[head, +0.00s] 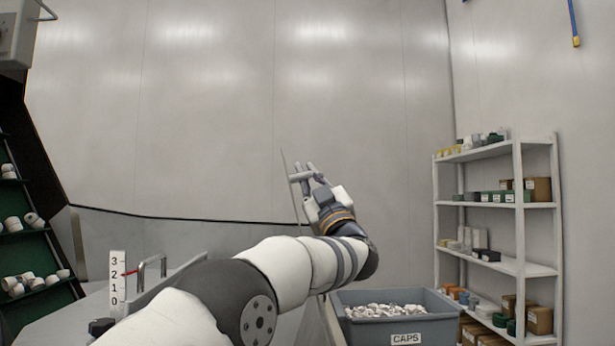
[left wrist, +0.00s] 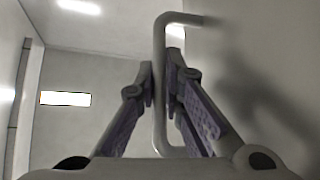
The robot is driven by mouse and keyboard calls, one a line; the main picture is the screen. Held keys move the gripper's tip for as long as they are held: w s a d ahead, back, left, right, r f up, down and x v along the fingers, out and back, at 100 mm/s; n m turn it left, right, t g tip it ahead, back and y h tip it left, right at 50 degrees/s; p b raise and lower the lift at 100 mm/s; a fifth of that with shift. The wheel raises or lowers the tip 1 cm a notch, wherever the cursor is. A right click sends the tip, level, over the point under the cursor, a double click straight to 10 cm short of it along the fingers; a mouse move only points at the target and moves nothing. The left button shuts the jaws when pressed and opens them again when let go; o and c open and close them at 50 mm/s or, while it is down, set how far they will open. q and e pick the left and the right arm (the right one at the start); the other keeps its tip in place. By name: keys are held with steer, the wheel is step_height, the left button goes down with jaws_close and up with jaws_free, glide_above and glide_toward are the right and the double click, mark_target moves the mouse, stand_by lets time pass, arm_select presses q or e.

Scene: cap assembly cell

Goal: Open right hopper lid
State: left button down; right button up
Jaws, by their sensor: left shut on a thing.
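The right hopper lid (head: 291,186) stands raised, near upright, seen almost edge-on as a thin plate in the head view. My left gripper (head: 304,173) is at its handle (head: 299,176), on the plate's right side. In the left wrist view, the grey bar handle (left wrist: 160,85) runs between the two fingers of my left gripper (left wrist: 165,88), which is shut on it. The lid's face (left wrist: 265,65) fills the right of that view, with a shadow on it. The hopper opening is hidden behind my left arm. My right gripper is not in view.
A grey bin marked CAPS (head: 385,322), full of pale caps, stands low right of my arm. A loaded shelf (head: 518,205) is at the right. Another handle (head: 152,268) and a 0 to 3 scale (head: 117,278) are lower left. A green-shelved rack (head: 38,236) is far left.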

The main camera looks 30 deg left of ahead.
arm_select(q)
steer(key=shift+f, duration=0.1)
steer(key=c, duration=1.7)
jaws_free()
steer(key=v, duration=1.2)
steer(key=p+v, duration=0.1)
steer(key=v, duration=1.3)
steer(key=shift+s+a+f, duration=0.2)
steer(key=shift+a, duration=0.2)
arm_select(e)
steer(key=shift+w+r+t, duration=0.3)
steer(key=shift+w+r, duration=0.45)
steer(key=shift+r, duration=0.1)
arm_select(q)
steer(key=shift+p, duration=0.35)
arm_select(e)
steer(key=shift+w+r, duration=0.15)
